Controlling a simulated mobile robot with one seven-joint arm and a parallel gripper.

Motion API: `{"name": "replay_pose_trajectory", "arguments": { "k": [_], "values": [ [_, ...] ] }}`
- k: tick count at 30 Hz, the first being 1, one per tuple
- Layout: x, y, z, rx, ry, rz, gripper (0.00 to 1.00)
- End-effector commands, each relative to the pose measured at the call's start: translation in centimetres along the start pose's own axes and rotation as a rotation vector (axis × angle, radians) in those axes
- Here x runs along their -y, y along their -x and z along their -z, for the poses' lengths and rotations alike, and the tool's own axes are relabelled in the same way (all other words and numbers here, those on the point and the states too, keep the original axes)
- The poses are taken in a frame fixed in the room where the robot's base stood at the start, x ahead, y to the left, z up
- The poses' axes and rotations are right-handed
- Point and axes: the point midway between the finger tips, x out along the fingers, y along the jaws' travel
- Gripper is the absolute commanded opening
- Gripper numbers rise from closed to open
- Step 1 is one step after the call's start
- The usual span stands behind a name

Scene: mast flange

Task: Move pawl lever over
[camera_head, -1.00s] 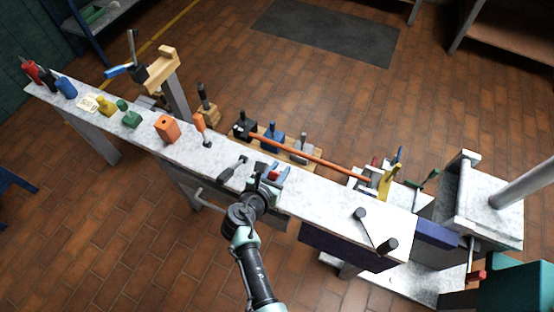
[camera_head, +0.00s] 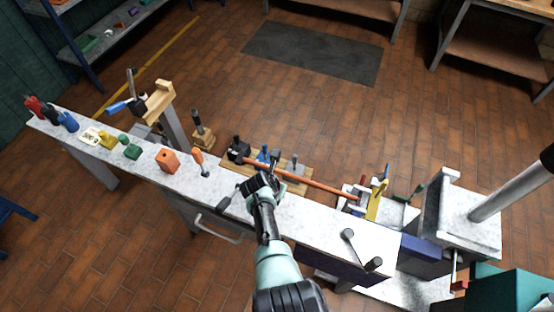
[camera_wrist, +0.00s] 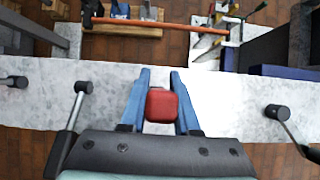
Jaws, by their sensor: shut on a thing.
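In the wrist view, my gripper (camera_wrist: 160,95) has two blue fingers closed on the sides of a red block-like knob (camera_wrist: 162,105). I cannot tell whether this knob belongs to the pawl lever, as any stem below it is hidden. In the head view, my gripper (camera_head: 263,184) is over the middle of the pale stone bench (camera_head: 310,215), and my wrist hides the red knob. A dark-knobbed lever (camera_wrist: 77,105) lies left of my gripper in the wrist view. Another black-knobbed lever (camera_wrist: 284,124) is to the right.
A long orange bar (camera_head: 305,179) runs along the bench's far side, by a wooden board with small clamp-like parts. An orange block (camera_head: 167,160) and an orange-handled tool (camera_head: 200,160) stand left. A yellow part (camera_head: 376,203) stands right. The bench between my gripper and the right lever is clear.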

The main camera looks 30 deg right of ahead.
Motion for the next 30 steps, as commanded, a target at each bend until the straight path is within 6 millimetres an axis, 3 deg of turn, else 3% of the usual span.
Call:
{"name": "replay_pose_trajectory", "arguments": {
  "k": [19, 20, 24, 30],
  "values": [
    [0.08, -0.21, -0.11, -0.031, -0.001, 0.002, 0.00],
    [0.08, -0.21, -0.12, -0.031, -0.001, 0.002, 0.32],
    [0.07, -0.20, -0.14, -0.030, -0.001, 0.001, 0.57],
    [0.04, -0.19, -0.16, -0.029, -0.001, 0.001, 0.60]
  ]
}}
